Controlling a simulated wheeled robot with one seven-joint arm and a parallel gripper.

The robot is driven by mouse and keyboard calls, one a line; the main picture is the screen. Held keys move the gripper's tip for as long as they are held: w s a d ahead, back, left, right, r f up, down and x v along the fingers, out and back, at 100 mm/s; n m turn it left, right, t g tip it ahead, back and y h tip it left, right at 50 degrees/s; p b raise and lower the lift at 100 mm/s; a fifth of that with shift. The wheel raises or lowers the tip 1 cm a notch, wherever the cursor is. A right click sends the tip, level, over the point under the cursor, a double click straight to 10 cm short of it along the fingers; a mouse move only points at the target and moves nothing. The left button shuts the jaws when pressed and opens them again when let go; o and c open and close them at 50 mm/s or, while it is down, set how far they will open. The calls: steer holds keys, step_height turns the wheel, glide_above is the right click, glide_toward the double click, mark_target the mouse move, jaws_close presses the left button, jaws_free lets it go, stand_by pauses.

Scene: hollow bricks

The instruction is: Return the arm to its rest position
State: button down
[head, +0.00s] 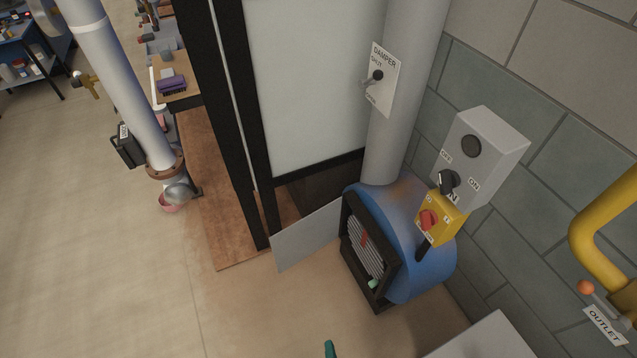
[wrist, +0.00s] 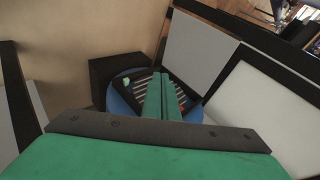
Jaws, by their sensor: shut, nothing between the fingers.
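My gripper (wrist: 163,98) shows in the wrist view with its two green fingers together and nothing between them. The fingers appear in front of the slatted opening of the blue round housing (wrist: 121,86); I cannot tell the gap from this view. In the head view a small green tip, which looks like part of my gripper (head: 329,349), shows at the bottom edge, apart from the blue housing (head: 421,262). The rest of my arm is out of the head view.
A grey panel (head: 306,236) stands out beside the housing's black-framed opening. A grey ON/OFF box (head: 493,150) and a yellow switch box (head: 440,215) are at the right. A yellow pipe (head: 590,225) and outlet lever (head: 587,288) stand far right. Floor (head: 260,320) at lower left is clear.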

steer(key=s+a+r+n+t, duration=0.1)
steer(key=s+r+n, duration=0.2)
steer(key=r, duration=0.6)
steer(key=s+a+r+n+t, duration=0.1)
steer(key=s+r+n+t, duration=0.1)
steer(key=r+n, duration=0.3)
steer(key=s+a+r+n+t+h, duration=0.1)
steer(key=s+r+n, duration=0.3)
steer(key=r, duration=0.9)
steer(key=shift+a+n+t, duration=0.2)
steer(key=shift+n+t, duration=0.1)
steer(key=shift+t, duration=0.3)
steer(key=shift+s, duration=0.15)
